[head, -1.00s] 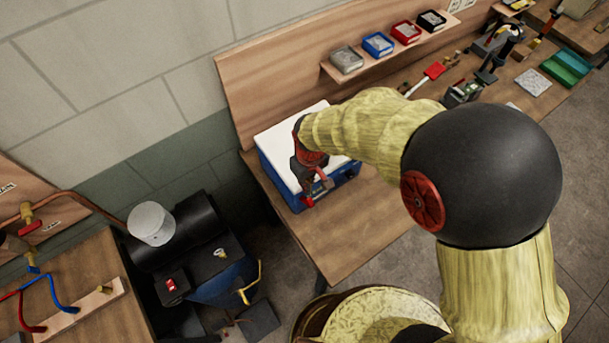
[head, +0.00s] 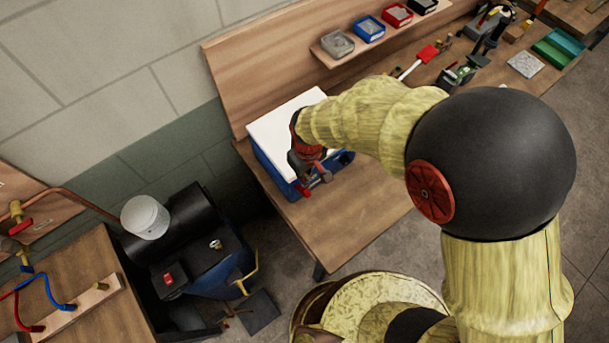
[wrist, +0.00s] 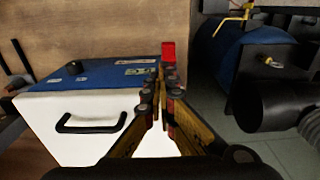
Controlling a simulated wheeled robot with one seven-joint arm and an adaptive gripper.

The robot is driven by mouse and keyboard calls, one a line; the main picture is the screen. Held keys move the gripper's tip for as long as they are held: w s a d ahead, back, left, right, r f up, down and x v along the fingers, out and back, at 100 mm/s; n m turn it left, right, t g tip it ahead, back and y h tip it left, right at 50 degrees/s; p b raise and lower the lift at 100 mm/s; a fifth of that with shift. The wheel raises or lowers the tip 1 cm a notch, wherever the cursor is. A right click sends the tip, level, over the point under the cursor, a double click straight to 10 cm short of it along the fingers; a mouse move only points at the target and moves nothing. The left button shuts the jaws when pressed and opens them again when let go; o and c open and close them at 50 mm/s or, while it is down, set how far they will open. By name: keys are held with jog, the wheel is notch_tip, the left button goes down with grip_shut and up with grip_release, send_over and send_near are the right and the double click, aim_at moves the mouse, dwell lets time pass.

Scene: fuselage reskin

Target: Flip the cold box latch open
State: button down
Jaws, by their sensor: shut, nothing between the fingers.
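The cold box has a white lid (head: 282,125) and a blue body (head: 270,172), and stands on the wooden bench. In the wrist view its white lid (wrist: 85,105) carries a black handle (wrist: 92,122), and its blue face (wrist: 95,73) bears small labels. A red latch (wrist: 168,52) shows at the box's edge, just beyond my fingertips. My gripper (wrist: 161,86) is shut and empty, its tips close to the latch; I cannot tell whether they touch. In the head view my gripper (head: 312,181) is at the box's front edge and hides part of it.
The bench (head: 345,225) is bare in front of the box. A shelf (head: 375,42) with several small boxes is on the back panel. Tools lie farther right.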

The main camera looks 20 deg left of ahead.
jog(key=shift+s+d+f, duration=0.1)
jog(key=shift+f, duration=0.1)
jog(key=a+r, duration=0.1)
jog(key=w+a+r+p, duration=0.1)
jog(key=r, duration=0.1)
jog(key=w+a+r, duration=0.1)
jog(key=r, duration=0.1)
jog(key=shift+w+r, duration=0.15)
jog(key=shift+w, duration=0.05)
notch_tip(320, 180, up, 8)
jog(key=s+d, duration=0.1)
jog(key=shift+d, duration=0.3)
jog(key=shift+s, duration=0.1)
